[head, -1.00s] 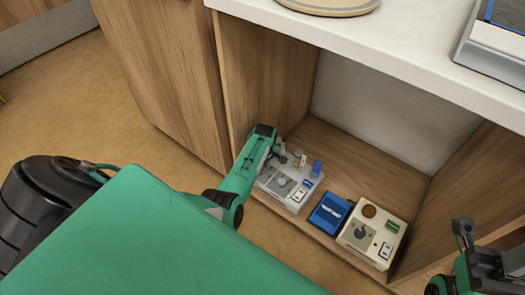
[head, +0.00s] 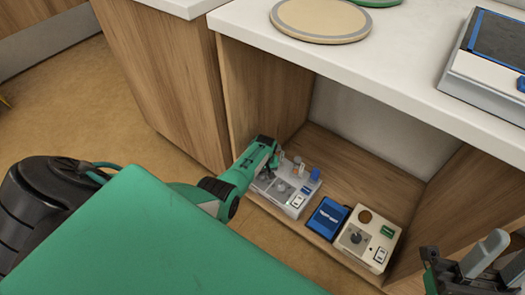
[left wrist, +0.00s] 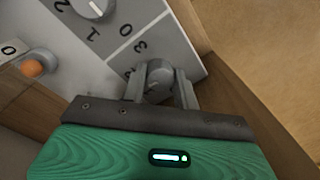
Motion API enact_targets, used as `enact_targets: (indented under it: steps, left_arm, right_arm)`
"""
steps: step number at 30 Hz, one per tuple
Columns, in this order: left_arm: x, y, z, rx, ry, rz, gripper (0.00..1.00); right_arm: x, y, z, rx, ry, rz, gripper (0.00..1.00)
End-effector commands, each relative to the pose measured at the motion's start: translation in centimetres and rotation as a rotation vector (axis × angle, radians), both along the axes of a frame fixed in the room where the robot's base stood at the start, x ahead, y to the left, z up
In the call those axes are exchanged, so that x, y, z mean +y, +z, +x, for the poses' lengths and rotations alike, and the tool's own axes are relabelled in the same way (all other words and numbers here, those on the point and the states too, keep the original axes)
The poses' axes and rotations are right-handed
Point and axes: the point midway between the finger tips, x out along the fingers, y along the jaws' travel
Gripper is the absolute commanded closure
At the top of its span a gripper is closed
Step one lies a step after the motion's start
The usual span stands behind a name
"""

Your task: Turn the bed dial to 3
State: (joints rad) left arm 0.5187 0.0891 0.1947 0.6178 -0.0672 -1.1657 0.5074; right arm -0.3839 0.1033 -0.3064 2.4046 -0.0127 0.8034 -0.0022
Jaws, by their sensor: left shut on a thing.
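A grey control panel (head: 287,196) lies on the floor of an open wooden cubby. In the left wrist view, my left gripper (left wrist: 159,88) is shut on a grey dial (left wrist: 156,70), one finger on each side. The numerals 3 and 0 show on the panel beside this dial; where its pointer stands is hidden or too unclear to tell. A second dial (left wrist: 95,7) with a white mark sits beside numerals 1 and 2. In the head view, my left gripper (head: 274,164) reaches over the panel's far left part. My right gripper (head: 498,258) is open and empty at the lower right.
A blue box (head: 326,217) and a beige box with a dial (head: 362,240) stand right of the panel. An orange-tipped switch (left wrist: 31,68) sits beside the dials. Cubby walls enclose the sides; a white counter (head: 400,95) overhangs, bearing a round tan board (head: 320,18).

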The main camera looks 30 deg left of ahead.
Motion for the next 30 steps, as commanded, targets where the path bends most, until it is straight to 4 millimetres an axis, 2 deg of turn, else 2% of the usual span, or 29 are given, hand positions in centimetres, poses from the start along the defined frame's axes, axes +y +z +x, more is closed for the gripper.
enact_targets:
  steps: [12,13,15,16,26,30]
  left_arm:
    - [0.0,-0.1,-0.1,0.002,-0.006,0.001,0.93]
    - [0.0,-0.1,-0.1,0.002,-0.006,0.001,0.64]
    - [0.0,0.0,-0.1,0.002,-0.005,0.0,0.5]
    - [0.0,0.0,-0.1,0.002,-0.005,0.0,0.48]
    - [0.0,0.1,0.0,0.0,-0.005,0.0,0.48]
    - [0.0,0.7,0.0,-0.001,-0.005,0.0,0.48]
  right_arm:
    - [0.1,-0.1,0.1,0.008,0.002,-0.001,0.64]
    - [0.1,-0.1,0.1,0.008,0.002,-0.001,0.64]
    - [0.0,-0.1,0.1,0.008,0.002,-0.001,0.64]
    - [0.0,-0.1,0.1,0.008,0.002,-0.001,0.64]
    - [0.1,0.0,0.1,0.011,0.002,-0.002,0.64]
    - [0.5,-0.7,1.3,0.096,0.008,-0.022,0.64]
